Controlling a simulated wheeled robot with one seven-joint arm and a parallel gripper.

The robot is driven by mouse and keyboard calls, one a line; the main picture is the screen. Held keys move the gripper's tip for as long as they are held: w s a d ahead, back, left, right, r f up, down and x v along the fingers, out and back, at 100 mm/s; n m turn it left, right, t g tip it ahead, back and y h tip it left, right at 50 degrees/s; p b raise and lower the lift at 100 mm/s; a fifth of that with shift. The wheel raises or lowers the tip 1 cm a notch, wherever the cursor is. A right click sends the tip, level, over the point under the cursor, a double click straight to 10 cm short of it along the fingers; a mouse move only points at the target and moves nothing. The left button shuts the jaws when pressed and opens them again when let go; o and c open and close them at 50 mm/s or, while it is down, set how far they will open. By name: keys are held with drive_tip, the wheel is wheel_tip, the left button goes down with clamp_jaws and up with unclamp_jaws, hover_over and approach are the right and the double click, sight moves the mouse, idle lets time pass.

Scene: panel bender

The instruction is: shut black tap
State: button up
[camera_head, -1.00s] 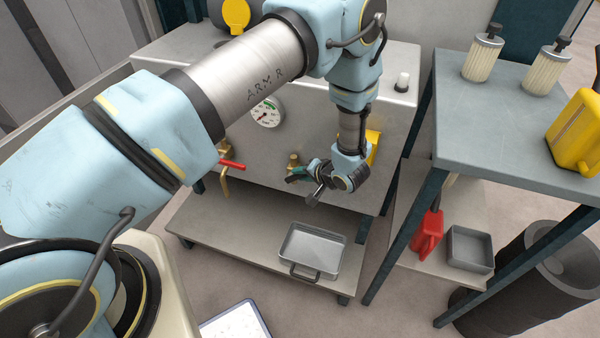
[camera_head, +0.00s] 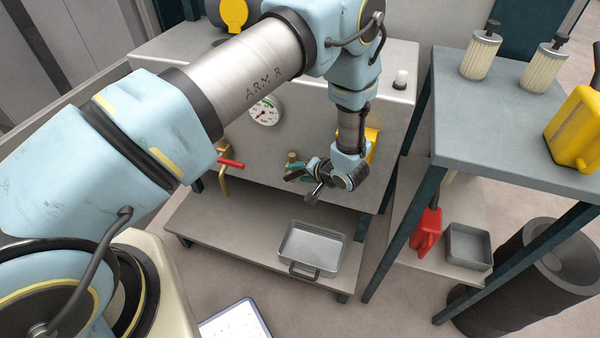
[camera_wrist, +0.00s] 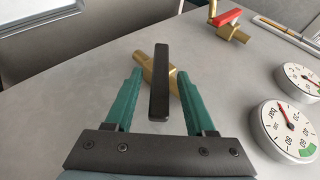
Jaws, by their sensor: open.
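The black tap has a flat black lever (camera_wrist: 159,85) on a brass body (camera_wrist: 143,60), on the grey machine face. In the wrist view the lever lies lengthwise between the two green fingers of my gripper (camera_wrist: 160,78), which is open. In the head view the brass body (camera_head: 291,157) shows beside my gripper (camera_head: 296,173), and the lever is largely hidden by the gripper and wrist.
A tap with a red handle (camera_head: 231,163) sits to the left on the same face, below a round gauge (camera_head: 265,111). A metal tray (camera_head: 313,246) lies on the lower shelf. A grey table (camera_head: 500,120) stands to the right.

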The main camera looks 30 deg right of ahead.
sight(289, 173)
drive_tip(key=b+v, duration=0.1)
drive_tip(key=v, duration=0.9)
drive_tip(key=shift+s+r+b, duration=0.25)
drive_tip(key=shift+r+b, duration=0.05)
drive_tip(key=shift+b, duration=0.1)
